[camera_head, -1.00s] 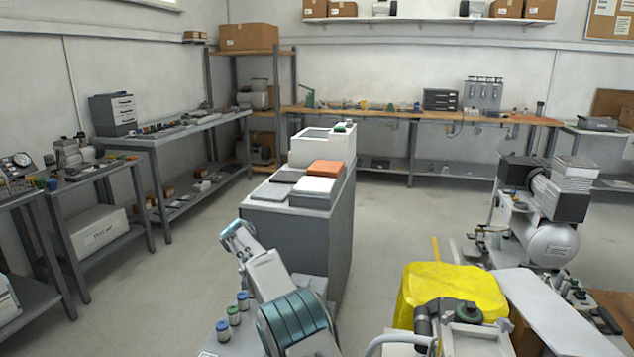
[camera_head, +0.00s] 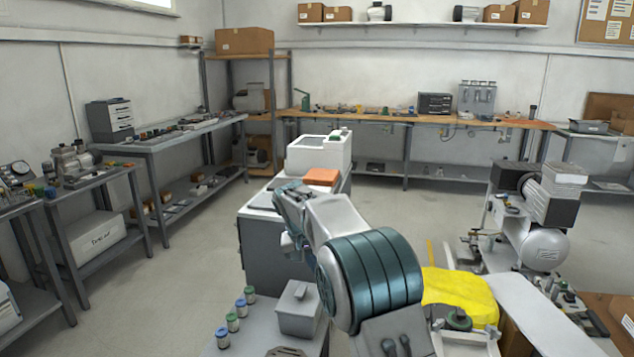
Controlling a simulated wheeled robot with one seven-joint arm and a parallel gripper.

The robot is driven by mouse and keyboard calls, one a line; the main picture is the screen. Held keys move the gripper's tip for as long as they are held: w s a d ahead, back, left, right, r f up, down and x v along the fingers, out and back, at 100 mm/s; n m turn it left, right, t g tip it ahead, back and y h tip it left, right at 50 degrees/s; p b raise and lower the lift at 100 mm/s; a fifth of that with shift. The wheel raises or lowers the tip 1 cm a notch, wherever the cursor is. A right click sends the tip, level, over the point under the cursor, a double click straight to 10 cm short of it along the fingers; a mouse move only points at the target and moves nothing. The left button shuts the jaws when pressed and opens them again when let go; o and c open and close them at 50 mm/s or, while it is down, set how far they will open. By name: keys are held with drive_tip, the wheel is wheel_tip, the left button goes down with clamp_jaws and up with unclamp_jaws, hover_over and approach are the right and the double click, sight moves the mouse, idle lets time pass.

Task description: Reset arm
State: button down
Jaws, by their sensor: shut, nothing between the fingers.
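My arm reaches up from the bottom of the head view, with a large teal-banded joint and a pale link that ends in a grey-blue joint over the grey cabinet (camera_head: 262,250). I cannot make out my gripper's fingers; the end of the arm is hidden or out of view. No object can be seen held by the arm.
Several small capped jars (camera_head: 233,322) and a grey box (camera_head: 299,309) stand on a near bench, left of my arm. A yellow cover (camera_head: 462,293) lies to its right. An orange block (camera_head: 320,177) and a white bin (camera_head: 318,153) are on the cabinet. Left floor is open.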

drive_tip(key=s+d+r+y+p, duration=0.1)
drive_tip(key=s+d+r+p, duration=0.2)
drive_tip(key=s+d+r, duration=0.45)
drive_tip(key=s+d+r+p, duration=0.1)
drive_tip(key=s+d+p, duration=0.1)
drive_tip(key=s, duration=0.8)
drive_tip(key=s+d+r+y+p, duration=0.1)
drive_tip(key=s+d+p, duration=0.1)
drive_tip(key=s, duration=0.8)
drive_tip(key=s+d+r+p, duration=0.1)
drive_tip(key=s+d+p, duration=0.2)
drive_tip(key=s, duration=0.7)
drive_tip(key=shift+d+r+y, duration=0.25)
drive_tip(key=shift+d+y, duration=0.05)
drive_tip(key=shift+d, duration=0.3)
drive_tip(key=shift+s, duration=0.1)
